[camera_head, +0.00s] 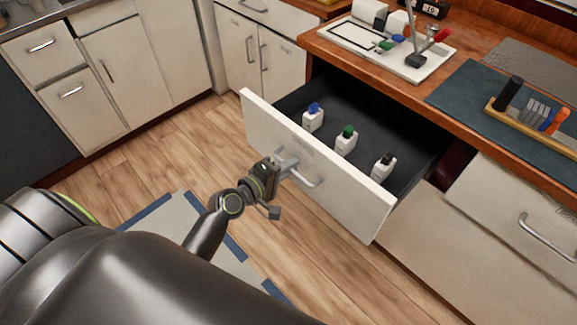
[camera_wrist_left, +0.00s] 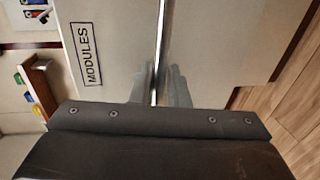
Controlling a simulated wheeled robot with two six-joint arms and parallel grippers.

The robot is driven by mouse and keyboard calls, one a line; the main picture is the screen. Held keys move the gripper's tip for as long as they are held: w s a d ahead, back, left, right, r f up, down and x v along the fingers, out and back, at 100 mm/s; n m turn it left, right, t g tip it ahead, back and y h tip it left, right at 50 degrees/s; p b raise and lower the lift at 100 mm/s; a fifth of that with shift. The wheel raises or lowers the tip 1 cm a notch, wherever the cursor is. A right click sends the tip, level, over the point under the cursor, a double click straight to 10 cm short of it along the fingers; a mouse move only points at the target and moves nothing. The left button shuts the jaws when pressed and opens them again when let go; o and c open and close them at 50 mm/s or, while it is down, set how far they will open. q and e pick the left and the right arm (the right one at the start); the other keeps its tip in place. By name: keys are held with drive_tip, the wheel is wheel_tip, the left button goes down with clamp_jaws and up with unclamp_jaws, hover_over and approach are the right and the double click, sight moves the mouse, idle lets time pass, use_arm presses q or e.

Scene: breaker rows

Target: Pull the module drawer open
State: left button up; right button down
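The module drawer (camera_head: 330,185) stands pulled out from the counter, its dark inside showing. Three small white modules stand in it, one with a blue top (camera_head: 313,118), one with a green top (camera_head: 346,141) and one with a black top (camera_head: 383,167). My left gripper (camera_head: 288,162) is at the left part of the drawer's bar handle (camera_head: 308,180). In the left wrist view the handle (camera_wrist_left: 161,40) runs in between the fingers (camera_wrist_left: 160,88), which look closed around it. A label reading MODULES (camera_wrist_left: 86,54) is on the drawer front. My right gripper is not in view.
The wooden counter (camera_head: 330,45) above holds a white tray (camera_head: 390,55) with a red-handled lever, and a dark mat (camera_head: 470,95) with a wooden rack (camera_head: 535,118). Closed cabinets line the back. The wood floor (camera_head: 140,165) left of the drawer is clear, apart from a blue-edged marking.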

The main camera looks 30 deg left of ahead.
use_arm(q)
drive_tip(key=shift+r, duration=0.1)
